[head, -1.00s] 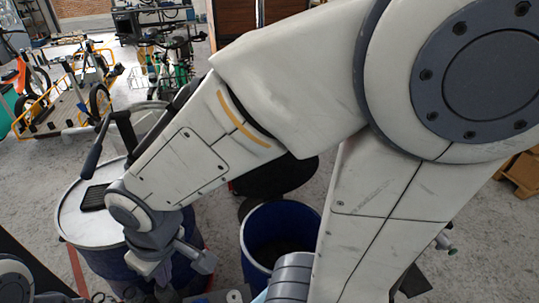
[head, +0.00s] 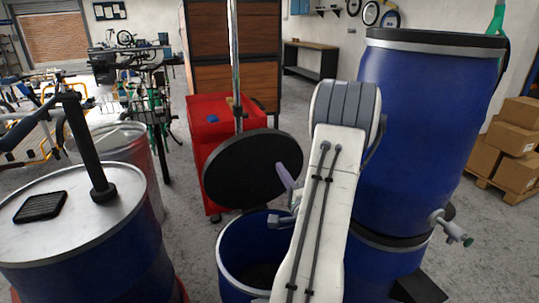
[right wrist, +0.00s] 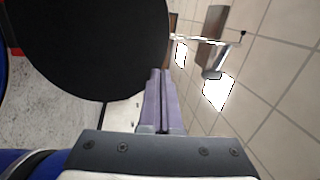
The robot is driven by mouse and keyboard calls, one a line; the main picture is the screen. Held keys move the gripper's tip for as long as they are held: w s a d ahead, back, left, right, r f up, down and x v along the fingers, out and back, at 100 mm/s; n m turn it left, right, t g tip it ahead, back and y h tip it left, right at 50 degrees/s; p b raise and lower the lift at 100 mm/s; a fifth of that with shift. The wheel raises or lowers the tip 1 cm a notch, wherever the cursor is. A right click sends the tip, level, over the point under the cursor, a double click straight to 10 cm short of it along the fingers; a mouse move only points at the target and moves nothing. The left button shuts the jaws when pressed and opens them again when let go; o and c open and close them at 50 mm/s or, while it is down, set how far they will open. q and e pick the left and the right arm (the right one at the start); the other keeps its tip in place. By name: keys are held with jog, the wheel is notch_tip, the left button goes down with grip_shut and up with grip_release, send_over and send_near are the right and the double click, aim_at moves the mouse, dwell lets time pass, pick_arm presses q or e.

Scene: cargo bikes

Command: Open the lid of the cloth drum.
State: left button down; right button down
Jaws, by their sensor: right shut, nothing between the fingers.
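An open blue drum (head: 232,262) stands at the bottom centre of the head view; I take it for the cloth drum. Its round black lid (head: 250,170) is raised and stands steeply above the rim, with its flat face towards me. My right gripper (head: 283,172) is at the right part of the lid, shut and empty. In the right wrist view the lid (right wrist: 85,45) fills the upper left, and the closed fingers (right wrist: 160,82) point along its edge. I cannot tell whether they touch it. The drum's inside is dark. My left gripper is not in view.
A metal-topped drum (head: 90,215) with an upright black handle stands at the left. Tall blue drums (head: 425,130) are stacked at the right. A red cabinet (head: 206,140) stands behind the lid. Cardboard boxes (head: 515,145) lie at the far right.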

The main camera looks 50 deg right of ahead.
jog(key=s, duration=0.1)
jog(key=p, duration=0.2)
send_near(267, 135)
jog(key=shift+m+h, duration=0.4)
jog(key=x, duration=0.7)
jog(key=shift+w+a+f, duration=0.1)
jog(key=shift+a, duration=0.1)
